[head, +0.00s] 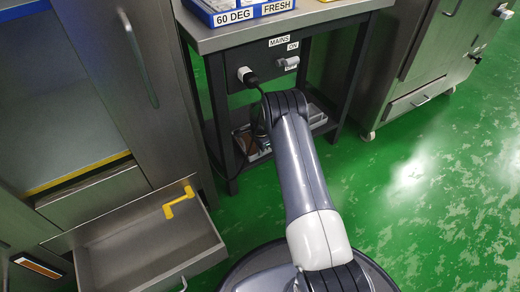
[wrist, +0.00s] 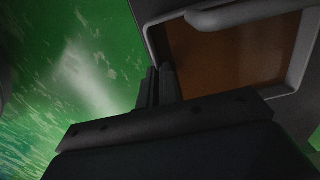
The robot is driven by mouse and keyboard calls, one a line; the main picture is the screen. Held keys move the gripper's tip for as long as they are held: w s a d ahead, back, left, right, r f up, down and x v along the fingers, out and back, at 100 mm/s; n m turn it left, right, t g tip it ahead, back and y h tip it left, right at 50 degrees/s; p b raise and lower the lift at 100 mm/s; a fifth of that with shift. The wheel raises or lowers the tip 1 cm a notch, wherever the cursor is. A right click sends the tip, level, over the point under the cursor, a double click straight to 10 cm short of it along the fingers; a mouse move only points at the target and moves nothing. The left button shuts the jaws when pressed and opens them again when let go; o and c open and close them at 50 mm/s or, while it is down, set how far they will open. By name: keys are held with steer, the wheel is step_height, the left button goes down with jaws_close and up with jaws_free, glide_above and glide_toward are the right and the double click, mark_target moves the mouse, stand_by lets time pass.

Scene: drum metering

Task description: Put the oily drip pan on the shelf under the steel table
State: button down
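The oily drip pan (wrist: 228,62) is grey with a brown film inside. In the wrist view it fills the upper right, with a bar handle (wrist: 245,14) across its far side. In the head view part of the pan (head: 243,142) shows at shelf level, half behind my arm. The steel table (head: 275,31) stands above it, with a dark lower shelf (head: 317,125). My gripper (wrist: 159,72) has its fingers close together at the pan's left edge, apparently with the rim between them. In the head view my gripper is hidden under the table and behind my arm.
A blue bin (head: 232,14) labelled 60 DEG and FRESH sits on the table. A plug and a switch (head: 288,63) are on the table's front panel. Green floor is free at right.

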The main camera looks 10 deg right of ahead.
steer(key=shift+f, duration=0.2)
steer(key=c, duration=1.6)
jaws_free()
steer(key=shift+o, duration=0.2)
steer(key=shift+f, duration=0.1)
